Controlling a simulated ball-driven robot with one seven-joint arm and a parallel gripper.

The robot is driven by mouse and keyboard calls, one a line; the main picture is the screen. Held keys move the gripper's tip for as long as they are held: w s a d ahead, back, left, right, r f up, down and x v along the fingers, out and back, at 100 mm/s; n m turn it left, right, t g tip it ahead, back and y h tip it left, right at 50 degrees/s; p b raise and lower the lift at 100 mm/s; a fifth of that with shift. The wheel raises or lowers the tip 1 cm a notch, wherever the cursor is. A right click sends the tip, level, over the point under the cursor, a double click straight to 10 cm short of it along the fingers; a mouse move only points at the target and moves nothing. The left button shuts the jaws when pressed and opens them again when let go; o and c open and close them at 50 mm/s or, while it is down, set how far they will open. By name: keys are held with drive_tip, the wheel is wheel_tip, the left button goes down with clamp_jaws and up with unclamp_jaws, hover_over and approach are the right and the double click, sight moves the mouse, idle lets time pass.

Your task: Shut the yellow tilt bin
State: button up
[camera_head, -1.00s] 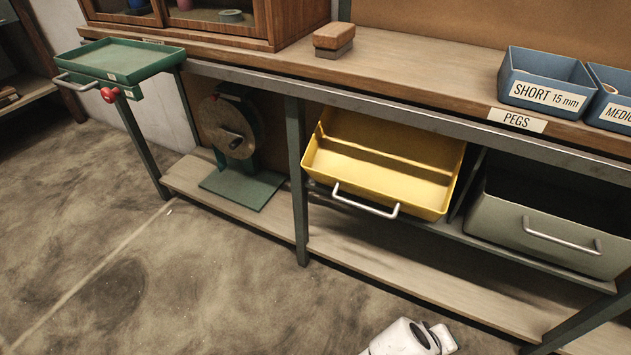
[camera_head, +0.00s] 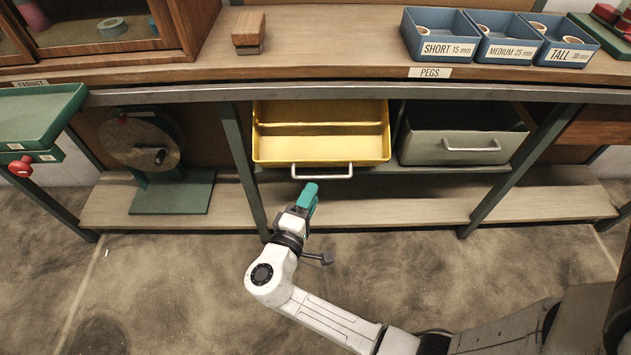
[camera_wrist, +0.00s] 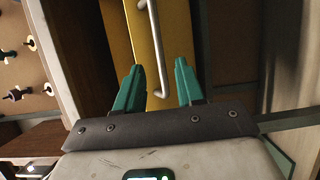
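The yellow tilt bin (camera_head: 320,135) hangs under the workbench, tipped out so its inside shows. Its silver bar handle (camera_head: 322,176) runs along the lower front. My gripper (camera_head: 308,197) is just below and in front of the handle's left end, with teal fingers. In the wrist view my gripper (camera_wrist: 158,84) has its two teal fingers spread apart. The handle (camera_wrist: 158,50) shows between and beyond the fingertips there, against the yellow bin front (camera_wrist: 132,35). Nothing is gripped; whether a finger touches the handle is unclear.
A grey bin (camera_head: 462,147) with its own handle is right of the yellow one. A table leg (camera_head: 243,165) stands close on the left, with a green-based winder (camera_head: 172,192) beyond. A wooden lower shelf (camera_head: 400,207) runs beneath the bins.

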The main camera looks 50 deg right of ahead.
drive_tip(key=shift+b+x, duration=0.3)
drive_tip(key=shift+x, duration=2.5)
drive_tip(key=shift+c, duration=0.2)
clamp_jaws()
